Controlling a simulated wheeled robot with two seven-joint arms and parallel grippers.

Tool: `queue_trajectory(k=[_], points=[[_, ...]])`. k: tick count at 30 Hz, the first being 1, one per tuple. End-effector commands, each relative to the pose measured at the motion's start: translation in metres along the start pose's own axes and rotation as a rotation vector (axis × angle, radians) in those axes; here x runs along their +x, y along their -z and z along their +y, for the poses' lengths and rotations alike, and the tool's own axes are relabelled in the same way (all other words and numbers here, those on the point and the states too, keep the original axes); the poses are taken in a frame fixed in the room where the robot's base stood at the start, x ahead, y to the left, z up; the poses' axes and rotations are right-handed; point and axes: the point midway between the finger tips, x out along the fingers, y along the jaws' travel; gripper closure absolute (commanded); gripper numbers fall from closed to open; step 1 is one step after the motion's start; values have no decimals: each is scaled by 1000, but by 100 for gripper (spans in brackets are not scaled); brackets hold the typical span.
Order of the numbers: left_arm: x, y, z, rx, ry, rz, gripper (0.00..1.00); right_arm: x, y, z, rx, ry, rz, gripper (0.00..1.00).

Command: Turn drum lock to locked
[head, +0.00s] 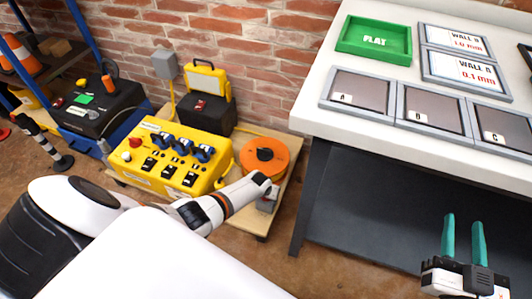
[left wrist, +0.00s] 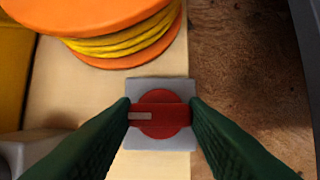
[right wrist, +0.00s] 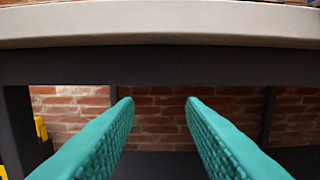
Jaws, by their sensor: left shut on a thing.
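The drum lock (left wrist: 160,126) is a red round knob with a raised bar on a grey square plate (left wrist: 160,86), in the left wrist view. A pale mark on the bar lies toward the left, and the bar runs sideways. My left gripper (left wrist: 160,113) is shut on the bar, a fingertip at each end. The cable drum (head: 280,165), orange with yellow cable, is just beyond the lock. In the head view my left gripper hides most of the lock. My right gripper (head: 463,219) is open and empty in front of the workbench.
A yellow control box (head: 150,178) with blue plugs and black switches stands left of the drum on a wooden board. A white workbench (head: 335,112) with grey-framed panels and a green FLAT tray (head: 375,58) is at right. Brown floor is clear between board and bench.

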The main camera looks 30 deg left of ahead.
Motion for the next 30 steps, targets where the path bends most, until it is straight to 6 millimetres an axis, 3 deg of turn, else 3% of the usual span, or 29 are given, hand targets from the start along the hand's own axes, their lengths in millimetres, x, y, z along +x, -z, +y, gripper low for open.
queue_trajectory(k=[4,5,8,20,30], points=[[0,1,0,-3,1,2,83,0,0,0,0,0,-1,64],[0,1,0,-3,1,2,55,0,0,0,0,0,-1,64],[0,1,0,-3,1,2,39,0,0,0,0,0,-2,64],[-3,0,0,-1,1,0,38,-1,5,-1,-1,2,36,64],[-24,-1,0,0,1,1,38,-23,56,-10,-6,24,407,64]])
